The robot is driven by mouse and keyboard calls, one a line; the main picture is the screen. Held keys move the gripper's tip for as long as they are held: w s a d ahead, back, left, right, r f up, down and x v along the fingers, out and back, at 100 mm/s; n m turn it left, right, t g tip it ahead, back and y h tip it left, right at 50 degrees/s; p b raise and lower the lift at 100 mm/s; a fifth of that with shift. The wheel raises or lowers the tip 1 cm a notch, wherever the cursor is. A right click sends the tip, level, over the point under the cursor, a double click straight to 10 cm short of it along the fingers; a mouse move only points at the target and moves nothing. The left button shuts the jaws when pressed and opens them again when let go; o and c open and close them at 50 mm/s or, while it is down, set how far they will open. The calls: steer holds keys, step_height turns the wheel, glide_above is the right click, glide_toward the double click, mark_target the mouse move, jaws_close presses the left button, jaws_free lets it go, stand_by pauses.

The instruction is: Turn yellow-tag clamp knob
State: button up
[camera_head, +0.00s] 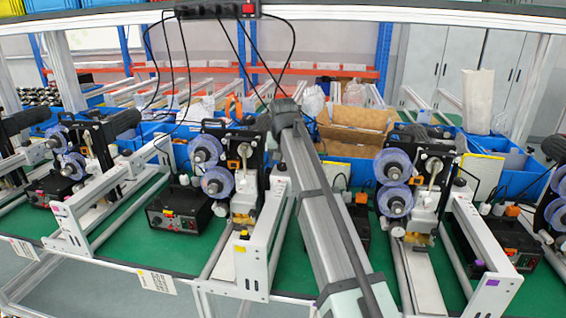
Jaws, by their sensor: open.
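A small yellow tag (240,249) is on the front of the white frame (250,281) of the middle coder station. The middle coder (243,190) stands behind this frame, with two blue-purple reels (216,182) on its left. Its small knobs are too small to tell apart, so I cannot pick out the clamp knob for certain. My grey arm (330,235) rises from the bottom edge to a bent joint just right of the middle coder. My gripper does not show; the arm may hide it.
A similar coder with reels (394,182) stands at right, with a purple tag (492,283) on its frame. Another station stands at left. A black control box (180,210) sits on the green bench. Blue bins and an open cardboard box (352,131) are behind; cables hang overhead.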

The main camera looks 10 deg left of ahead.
steer(key=shift+w+f, duration=0.15)
steer(key=shift+f, duration=0.2)
steer(key=c, duration=1)
